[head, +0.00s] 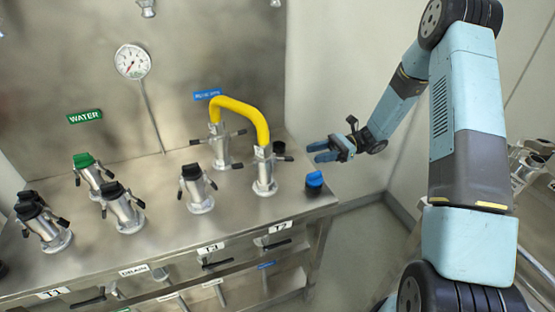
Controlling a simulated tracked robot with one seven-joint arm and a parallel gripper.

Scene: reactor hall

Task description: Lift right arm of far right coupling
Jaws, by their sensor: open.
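The far right coupling (264,177) is a metal fitting standing on the steel bench, with one end of a yellow hose (252,112) on top. Its right arm (285,158) sticks out roughly level to the right, and its left arm (237,166) sticks out to the left. My gripper (318,152) is to the right of the coupling, apart from the right arm, with its jaws pointing left. It is open with nothing seen between the fingers.
The hose's other end is on a coupling (220,152) behind. A blue cap (314,181) and a black cap (279,147) are near the bench's right end. Several capped couplings (197,188) stand to the left. A gauge (132,61) is on the back panel. Floor right of the bench is clear.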

